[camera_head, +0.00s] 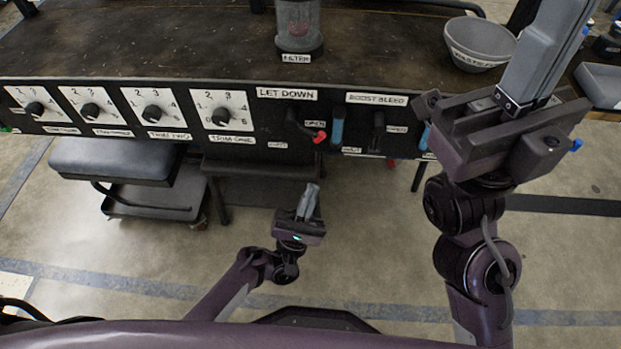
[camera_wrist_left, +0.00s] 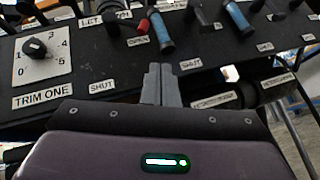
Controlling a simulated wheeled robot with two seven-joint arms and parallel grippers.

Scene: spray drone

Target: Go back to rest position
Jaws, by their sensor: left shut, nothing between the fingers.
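My left gripper (camera_head: 312,188) is low in front of the control panel (camera_head: 270,130) in the head view, over the open floor. Its fingers are shut with nothing between them; they also show closed together in the left wrist view (camera_wrist_left: 160,70). My right gripper (camera_head: 548,50) is raised at the upper right, close to the head camera, with its fingers pointing up past the panel's right end. Its fingertips run to the picture's top edge, and I cannot tell whether they are apart. No object shows in either gripper.
The panel carries several trim dials (camera_head: 220,112), a red-tipped lever (camera_head: 319,137) and blue-handled levers (camera_head: 337,128). A filter jar (camera_head: 298,25) and a grey bowl (camera_head: 478,42) stand on the bench (camera_head: 180,45). A dark stool (camera_head: 115,160) is under the bench at left.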

